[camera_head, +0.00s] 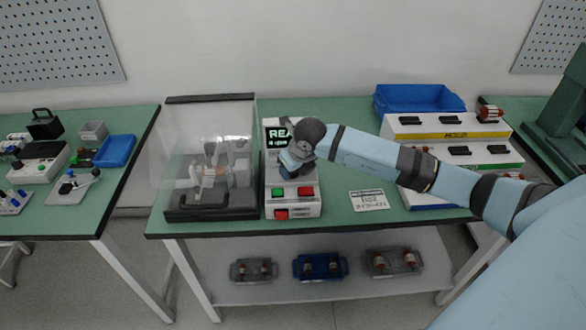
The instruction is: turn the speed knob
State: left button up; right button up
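The control box (308,208) stands on the green bench beside a clear-covered test enclosure (212,135). Its lit display (277,138) shows the letters "REA" before my wrist cuts it off. A green button (278,192) and red buttons (306,190) are on its lower front. My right arm comes in from the right, and my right gripper (290,170) points down at the middle of the box face, above the buttons. The speed knob cannot be made out; my gripper and wrist cover that part of the panel. The finger opening cannot be seen. My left gripper is not in view.
A label card (369,200) lies on the bench right of the box. A blue bin (418,97) and a white drawer rack (440,128) stand at the back right. Trays with parts sit on the lower shelf (345,290). Another bench (75,215) is at left.

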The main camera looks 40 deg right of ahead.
dwell(0.5)
jog(key=o, duration=0.9)
jog(key=v, duration=1.4)
jog(key=shift+b, duration=0.35)
jog(key=shift+w, duration=0.1)
